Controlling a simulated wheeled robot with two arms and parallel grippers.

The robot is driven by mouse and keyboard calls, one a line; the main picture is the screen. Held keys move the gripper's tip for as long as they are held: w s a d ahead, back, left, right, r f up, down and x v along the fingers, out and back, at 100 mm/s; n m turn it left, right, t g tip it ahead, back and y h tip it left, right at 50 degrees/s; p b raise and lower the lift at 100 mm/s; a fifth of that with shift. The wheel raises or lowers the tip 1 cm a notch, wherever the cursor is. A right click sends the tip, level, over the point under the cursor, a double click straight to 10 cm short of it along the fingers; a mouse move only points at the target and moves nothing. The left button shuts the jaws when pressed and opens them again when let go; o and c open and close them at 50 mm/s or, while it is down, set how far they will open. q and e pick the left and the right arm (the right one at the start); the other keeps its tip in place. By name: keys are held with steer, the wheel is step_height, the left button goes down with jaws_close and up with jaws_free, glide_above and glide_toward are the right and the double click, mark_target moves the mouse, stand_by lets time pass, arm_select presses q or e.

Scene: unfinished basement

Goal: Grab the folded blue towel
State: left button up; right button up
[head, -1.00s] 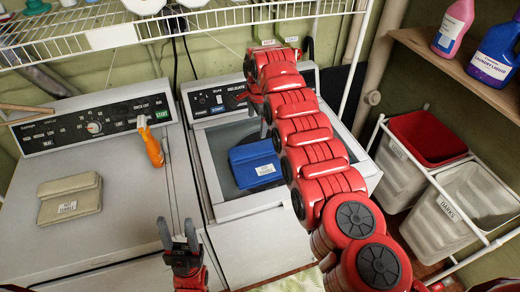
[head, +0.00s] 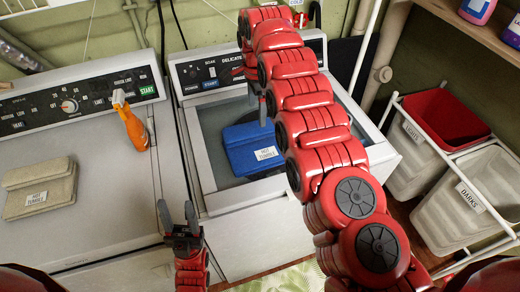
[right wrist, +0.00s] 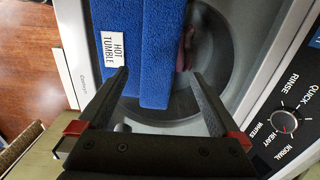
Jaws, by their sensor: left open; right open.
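The folded blue towel (head: 250,150) lies on the dark glass lid of the right-hand washer, with a white label on its front. It also shows in the right wrist view (right wrist: 152,45), with the label "HOT TUMBLE". My right gripper (right wrist: 160,76) is open and empty. Its two fingers point at the towel, one toward each side of the towel's end; I cannot tell whether they reach its height. In the head view my right arm hides most of this gripper. My left gripper (head: 177,208) is open and empty, low in front of the machines.
A beige folded towel (head: 40,190) and an orange spray bottle (head: 133,127) are on the left machine (head: 95,215). The control panel (right wrist: 287,120) is near my right gripper. A red-lined bin (head: 440,125) and a "DARKS" bin (head: 485,190) stand at the right.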

mark_target(257, 126)
steer(key=shift+s+f, duration=0.15)
steer(key=shift+f, duration=0.6)
steer(key=shift+f+p, duration=0.3)
steer(key=shift+p, duration=0.05)
step_height(257, 126, down, 4)
steer(key=shift+r+p, duration=0.15)
steer(key=shift+p, duration=0.95)
steer(key=shift+f, duration=0.35)
steer(key=shift+r, duration=0.1)
steer(key=c, duration=1.5)
steer(key=shift+c, duration=0.2)
steer(key=shift+r, duration=0.15)
